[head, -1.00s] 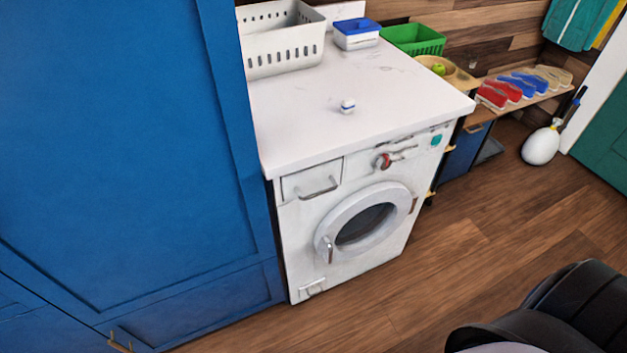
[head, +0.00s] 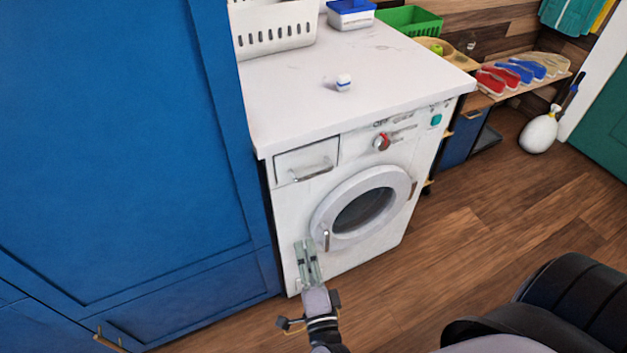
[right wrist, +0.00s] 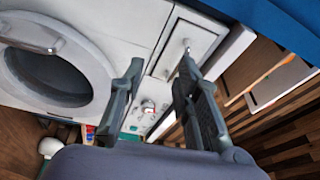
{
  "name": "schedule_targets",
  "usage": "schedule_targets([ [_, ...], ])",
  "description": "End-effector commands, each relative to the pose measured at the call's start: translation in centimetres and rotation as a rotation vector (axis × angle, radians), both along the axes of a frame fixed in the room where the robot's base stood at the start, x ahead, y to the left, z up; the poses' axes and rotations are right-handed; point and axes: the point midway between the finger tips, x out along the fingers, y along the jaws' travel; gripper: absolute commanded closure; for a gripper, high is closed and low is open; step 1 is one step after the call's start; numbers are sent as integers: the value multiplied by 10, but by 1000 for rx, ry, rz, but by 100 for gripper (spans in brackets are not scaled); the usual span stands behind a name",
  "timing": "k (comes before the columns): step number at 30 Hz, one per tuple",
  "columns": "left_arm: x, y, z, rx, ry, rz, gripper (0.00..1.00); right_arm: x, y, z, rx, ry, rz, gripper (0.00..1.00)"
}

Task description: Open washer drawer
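The white washer (head: 285,215) stands beside the blue cabinet, with its detergent drawer (head: 291,163) shut at the upper left of its front. The drawer has a metal bar handle (head: 312,172). In the right wrist view the drawer (right wrist: 203,38) and handle (right wrist: 185,46) show at the upper right. My right gripper (head: 307,243) is in front of the lower left of the washer, below the drawer and left of the round door. In the right wrist view its fingers (right wrist: 160,68) are apart with nothing between them. It is apart from the handle. My left gripper is out of view.
The round door (head: 363,205) is shut, with a handle on its left. A red knob (head: 381,142) is on the panel. The blue cabinet (head: 120,150) closes off the left. A white basket (head: 275,30) and small white item (head: 343,82) sit on top. Floor in front is clear.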

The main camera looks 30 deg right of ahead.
Motion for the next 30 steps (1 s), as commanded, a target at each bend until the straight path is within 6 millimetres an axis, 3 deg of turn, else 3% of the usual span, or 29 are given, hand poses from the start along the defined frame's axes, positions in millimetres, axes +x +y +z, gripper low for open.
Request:
schedule_targets([
  [1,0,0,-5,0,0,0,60,-1,-8,16,62,-58,-44,70],
  [4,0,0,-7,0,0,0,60,-4,-21,37,141,-128,-100,70],
  [11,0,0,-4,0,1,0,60,9,-32,50,169,-159,-123,70],
  [30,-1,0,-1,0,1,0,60,129,-81,71,165,-155,-118,70],
])
